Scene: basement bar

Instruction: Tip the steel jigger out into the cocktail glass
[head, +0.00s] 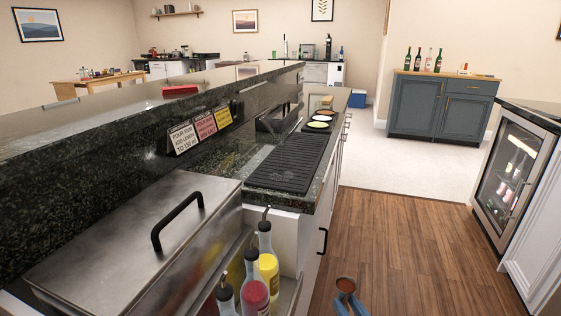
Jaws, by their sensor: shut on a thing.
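My gripper (346,300) is at the bottom edge of the head view, right of the bar unit and over the wooden floor. It is shut on a small cup, which I take for the steel jigger (346,284). The jigger's round top faces up and looks reddish brown inside; its lower part is hidden by the fingers and the frame edge. It looks about upright. I cannot make out the cocktail glass for certain. A faint clear shape shows on the black ribbed mat (262,181), too indistinct to name.
Bottles with pourers, red (255,293) and yellow (268,262), stand in a rail left of my gripper. A steel lidded bin (130,240) lies further left. Signs (205,128) lean by the raised ledge. Small round dishes (318,125) sit beyond the mat. Floor to the right is clear.

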